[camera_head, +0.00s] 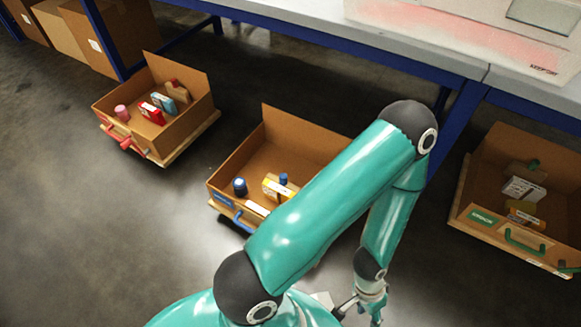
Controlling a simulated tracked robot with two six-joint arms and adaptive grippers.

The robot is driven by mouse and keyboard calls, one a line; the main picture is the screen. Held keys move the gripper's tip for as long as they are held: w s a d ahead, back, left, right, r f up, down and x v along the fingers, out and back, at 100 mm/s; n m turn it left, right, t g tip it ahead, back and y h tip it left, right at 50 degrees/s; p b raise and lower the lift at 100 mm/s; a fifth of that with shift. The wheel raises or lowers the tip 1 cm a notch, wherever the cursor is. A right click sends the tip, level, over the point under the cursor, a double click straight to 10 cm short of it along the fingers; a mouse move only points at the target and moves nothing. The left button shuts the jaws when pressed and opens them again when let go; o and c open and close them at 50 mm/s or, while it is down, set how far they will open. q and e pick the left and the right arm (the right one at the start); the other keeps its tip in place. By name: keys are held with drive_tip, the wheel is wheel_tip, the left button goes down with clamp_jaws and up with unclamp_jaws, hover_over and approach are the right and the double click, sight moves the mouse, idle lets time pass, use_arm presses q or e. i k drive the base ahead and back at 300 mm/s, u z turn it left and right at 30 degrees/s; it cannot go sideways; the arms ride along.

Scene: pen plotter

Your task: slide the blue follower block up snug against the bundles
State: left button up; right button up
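A crate with a blue handle (222,200) stands on the floor near the middle. In it are a dark blue round piece (240,187), a yellow-and-white packet (272,188) and a small blue piece (283,179). I cannot tell whether either blue piece is the follower block, and I cannot make out the bundles. My teal arm covers the right part of this crate. My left gripper (359,309) points down at the bottom edge, right of and nearer than the crate. It is partly cut off, so its opening is unclear. My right gripper is not in view.
A red-handled crate (128,144) with several small items stands at the left. A green-handled crate (525,240) stands at the right. A grey workbench (415,55) on blue legs runs across the back. Brown boxes (130,25) stand behind. The left foreground floor is clear.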

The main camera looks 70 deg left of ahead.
sight(282, 180)
drive_tip(key=k, duration=1.15)
drive_tip(key=u, duration=0.8)
drive_tip(key=i, duration=1.05)
drive_tip(key=u, duration=0.6)
drive_tip(key=k, duration=0.85)
drive_tip(key=u, duration=0.1)
drive_tip(key=i, duration=0.9)
drive_tip(key=z, duration=0.1)
